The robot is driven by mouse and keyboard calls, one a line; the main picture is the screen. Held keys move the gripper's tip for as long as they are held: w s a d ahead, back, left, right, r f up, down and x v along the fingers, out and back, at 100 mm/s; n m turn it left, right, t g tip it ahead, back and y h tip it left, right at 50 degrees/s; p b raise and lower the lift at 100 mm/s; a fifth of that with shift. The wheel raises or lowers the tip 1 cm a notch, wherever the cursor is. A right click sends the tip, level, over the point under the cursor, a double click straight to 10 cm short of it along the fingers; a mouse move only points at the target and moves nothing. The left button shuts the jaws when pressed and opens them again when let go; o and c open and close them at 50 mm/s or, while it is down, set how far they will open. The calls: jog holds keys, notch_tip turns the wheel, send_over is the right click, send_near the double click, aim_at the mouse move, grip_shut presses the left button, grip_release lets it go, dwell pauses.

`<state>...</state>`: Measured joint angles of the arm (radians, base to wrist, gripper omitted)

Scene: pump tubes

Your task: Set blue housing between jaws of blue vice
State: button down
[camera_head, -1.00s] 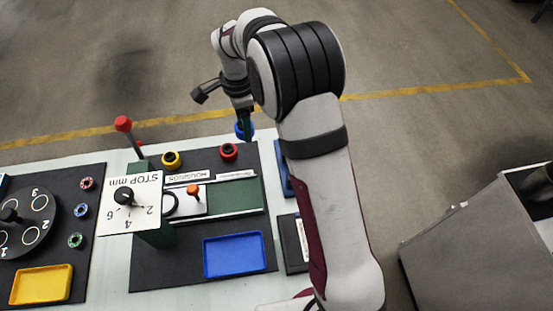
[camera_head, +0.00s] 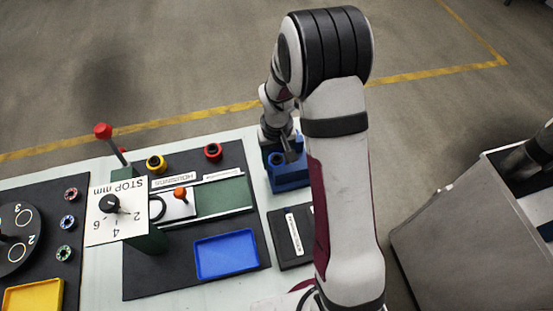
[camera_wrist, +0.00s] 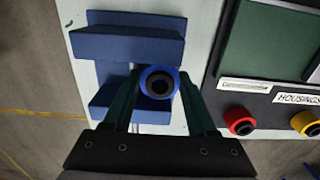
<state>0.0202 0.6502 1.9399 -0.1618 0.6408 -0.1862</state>
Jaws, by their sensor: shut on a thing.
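The blue housing (camera_wrist: 172,87), a ring with a dark bore, is held between the two green fingers of my gripper (camera_wrist: 159,82). The blue vice (camera_wrist: 125,40) shows in the wrist view as two parallel blue jaws with a gap between them. The housing appears over the right end of the gap and overlaps the nearer jaw (camera_wrist: 103,98); its height above the vice is unclear. In the head view, my gripper (camera_head: 284,153) is over the back part of the blue vice (camera_head: 290,182). The housing is hidden there.
A red housing (camera_head: 213,151) and a yellow housing (camera_head: 156,164) stand on the dark mat left of the vice. A blue tray (camera_head: 226,254) and a dark block-like plate (camera_head: 292,236) lie nearer. A lever with a red knob (camera_head: 103,131) rises at the left.

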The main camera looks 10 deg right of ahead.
aim_at(276, 158)
jog(key=shift+f, duration=0.35)
jog(key=shift+c, duration=1)
grip_release()
jog(key=shift+f, duration=0.15)
notch_tip(276, 158, up, 11)
jog(key=shift+w+r, duration=0.1)
jog(key=shift+r, duration=0.05)
jog(key=s+a+r+m+y, duration=0.1)
jog(key=s+r, duration=0.3)
jog(key=s, duration=0.8)
jog(key=s+a+r+m, duration=0.3)
jog(key=s+r+m, duration=0.1)
jog(key=s, duration=0.9)
jog(key=shift+m+y, duration=0.3)
jog(key=shift+y, duration=0.1)
